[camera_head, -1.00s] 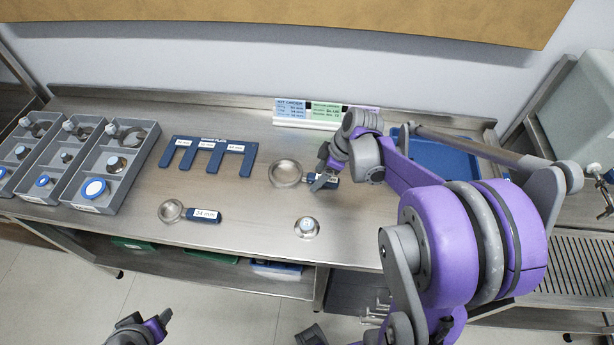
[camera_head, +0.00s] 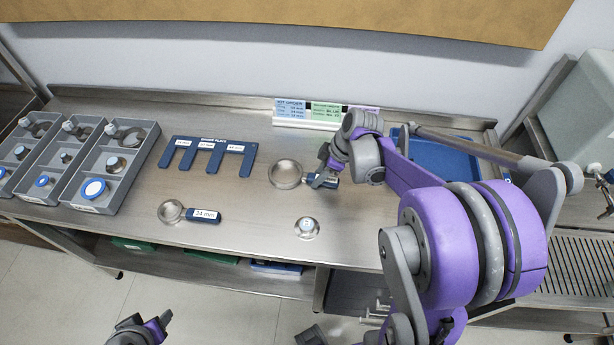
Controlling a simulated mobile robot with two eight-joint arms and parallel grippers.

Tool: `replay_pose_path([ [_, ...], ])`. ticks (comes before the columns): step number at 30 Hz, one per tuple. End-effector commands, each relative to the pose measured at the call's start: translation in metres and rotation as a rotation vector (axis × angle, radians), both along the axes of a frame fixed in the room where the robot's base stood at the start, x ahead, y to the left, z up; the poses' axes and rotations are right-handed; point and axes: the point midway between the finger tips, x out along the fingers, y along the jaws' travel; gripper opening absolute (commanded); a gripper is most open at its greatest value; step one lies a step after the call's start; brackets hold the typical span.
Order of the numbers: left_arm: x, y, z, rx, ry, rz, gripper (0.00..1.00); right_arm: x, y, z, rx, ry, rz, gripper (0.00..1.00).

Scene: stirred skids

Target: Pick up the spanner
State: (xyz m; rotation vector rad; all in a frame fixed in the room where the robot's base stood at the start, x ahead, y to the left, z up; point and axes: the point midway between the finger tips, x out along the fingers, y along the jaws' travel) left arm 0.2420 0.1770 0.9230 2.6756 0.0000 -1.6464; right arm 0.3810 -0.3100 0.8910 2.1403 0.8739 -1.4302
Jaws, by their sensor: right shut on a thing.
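One spanner (camera_head: 285,174) has a large metal ring at its left end and a blue handle with a white label.
A blue slotted rack (camera_head: 208,153) lies on the bench behind the smaller spanner. Grey trays (camera_head: 107,190) with metal parts stand at left. A round metal piece (camera_head: 306,228) sits near the front edge. Label cards (camera_head: 326,113) stand at the back, and a blue tray (camera_head: 445,155) lies behind my right arm.

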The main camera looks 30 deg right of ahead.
Motion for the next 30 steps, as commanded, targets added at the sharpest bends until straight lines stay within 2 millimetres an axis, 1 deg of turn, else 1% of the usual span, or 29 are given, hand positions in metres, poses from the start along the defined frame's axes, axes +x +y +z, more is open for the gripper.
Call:
replay_pose_path([
  [8,0.000,0.000,0.000,0.000,0.000,0.000,0.55,0.000,0.000,0.000,0.000,0.000,0.000,0.00],
  [13,0.001,0.000,0.005,0.000,-0.003,0.000,0.55,0.000,0.000,0.009,0.000,-0.001,0.000,0.00],
  [17,0.002,0.000,0.007,0.000,-0.004,0.000,0.55,0.000,0.000,0.029,0.000,-0.001,0.000,0.00],
  [21,0.004,0.000,0.012,0.000,-0.007,0.000,0.55,0.000,0.000,0.060,0.000,-0.001,0.000,0.00],
  [24,0.004,0.000,0.014,0.000,-0.008,0.000,0.55,0.000,0.000,0.079,0.000,-0.001,0.000,0.00],
  [27,0.005,0.000,0.015,0.000,-0.009,0.000,0.55,0.000,0.000,0.093,0.000,-0.001,0.000,0.00],
  [30,0.005,0.000,0.016,0.000,-0.009,0.000,0.55,0.000,0.000,0.101,0.000,0.000,0.000,0.00],
])
